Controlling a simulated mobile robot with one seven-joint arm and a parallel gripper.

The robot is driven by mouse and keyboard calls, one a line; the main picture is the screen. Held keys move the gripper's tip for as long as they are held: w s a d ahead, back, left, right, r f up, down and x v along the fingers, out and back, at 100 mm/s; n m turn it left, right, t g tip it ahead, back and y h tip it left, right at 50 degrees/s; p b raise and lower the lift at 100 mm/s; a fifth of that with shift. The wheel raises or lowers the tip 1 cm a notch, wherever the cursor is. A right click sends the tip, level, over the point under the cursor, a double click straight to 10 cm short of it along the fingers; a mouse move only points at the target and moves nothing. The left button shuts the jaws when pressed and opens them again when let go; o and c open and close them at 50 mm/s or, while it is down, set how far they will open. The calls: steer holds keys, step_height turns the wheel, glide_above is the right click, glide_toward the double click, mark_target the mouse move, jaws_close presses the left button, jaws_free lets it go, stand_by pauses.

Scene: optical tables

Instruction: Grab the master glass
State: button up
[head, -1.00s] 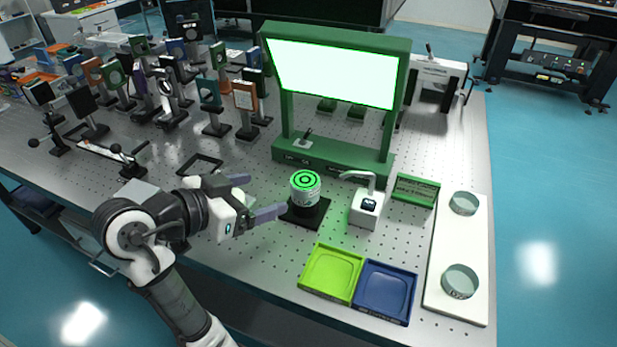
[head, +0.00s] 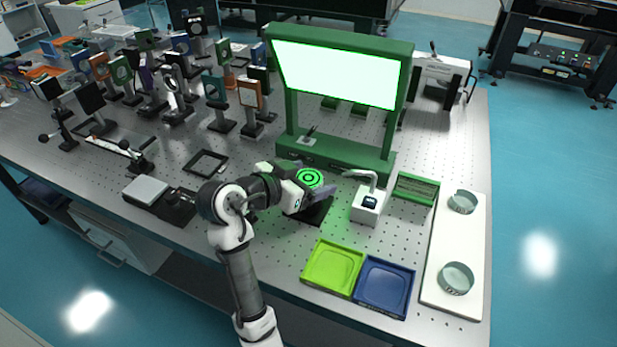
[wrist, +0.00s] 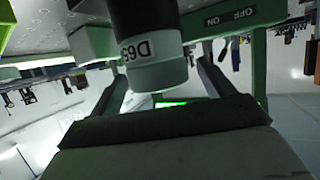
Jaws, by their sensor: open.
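A short cylinder with green rings on its top (head: 309,178) stands on a dark square base (head: 318,212) at the middle of the table. In the wrist view its pale rim and dark body (wrist: 150,45) show, with an upside-down label. My gripper (head: 316,181) is open, with its fingers on either side of the cylinder; contact cannot be told. In the wrist view the gripper (wrist: 165,85) spans the cylinder. Two round glass pieces, one farther back (head: 463,202) and one nearer (head: 457,278), sit on a white board at the right. No readable label shows which item is the master glass.
A green frame with a lit panel (head: 335,72) stands behind the cylinder. A white device with a bent arm (head: 367,205) is close on its right. Green (head: 332,267) and blue (head: 384,287) trays lie in front. Several mounted optics crowd the left.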

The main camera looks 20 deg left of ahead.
steer(key=shift+c, duration=0.4)
steer(key=c, duration=1.2)
steer(key=shift+w, duration=0.1)
